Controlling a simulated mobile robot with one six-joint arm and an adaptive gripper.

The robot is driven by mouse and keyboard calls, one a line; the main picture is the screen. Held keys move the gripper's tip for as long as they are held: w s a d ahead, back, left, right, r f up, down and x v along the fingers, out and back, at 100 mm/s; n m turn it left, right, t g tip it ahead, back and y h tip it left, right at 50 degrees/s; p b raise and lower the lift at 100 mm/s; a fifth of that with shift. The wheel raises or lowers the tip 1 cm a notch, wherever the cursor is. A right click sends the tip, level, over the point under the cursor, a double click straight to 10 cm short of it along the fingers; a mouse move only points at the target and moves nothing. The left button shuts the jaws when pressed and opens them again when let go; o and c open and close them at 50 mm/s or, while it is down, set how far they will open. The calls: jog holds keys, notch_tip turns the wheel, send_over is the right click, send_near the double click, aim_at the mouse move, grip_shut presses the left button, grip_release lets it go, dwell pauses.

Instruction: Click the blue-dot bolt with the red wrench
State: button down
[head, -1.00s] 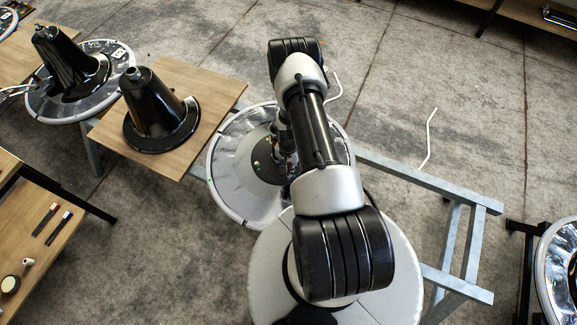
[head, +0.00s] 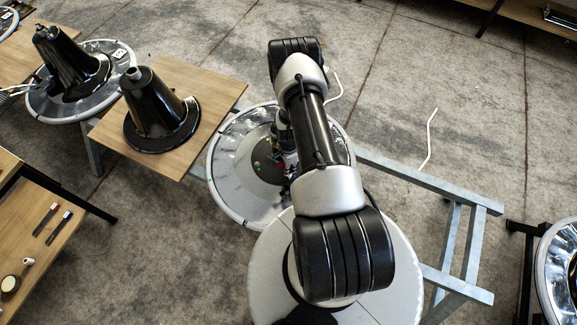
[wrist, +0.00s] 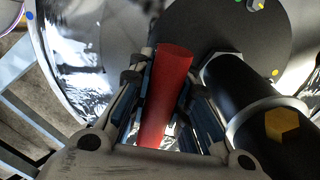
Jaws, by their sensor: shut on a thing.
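My gripper (wrist: 165,76) is shut on the red wrench (wrist: 166,105) in the wrist view. Its red shaft points up and away between the two fingers, and its working end cannot be made out. Beyond it is a round black plate (wrist: 240,38) with small coloured dots. A yellow dot (wrist: 275,72) is at its right, and a small bolt-like piece (wrist: 256,5) is cut by the top edge. A blue dot (wrist: 29,15) shows on the chrome base's rim at the upper left; I cannot tell which bolt it marks. In the head view my arm hides most of the gripper and wrench.
The chrome base (head: 226,185) sits on a grey metal frame (head: 410,178). A black cylinder (wrist: 262,105) with a yellow hexagon is right of my gripper. A black cone (head: 158,110) stands on a wooden board. Two marked tools (head: 58,224) lie on a lower-left table.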

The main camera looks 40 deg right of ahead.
jog(key=shift+m, duration=0.5)
jog(key=m, duration=0.3)
jog(key=shift+w+m, duration=0.1)
jog(key=shift+m, duration=0.7)
jog(key=shift+d+m, duration=0.1)
jog(key=shift+m, duration=2.1)
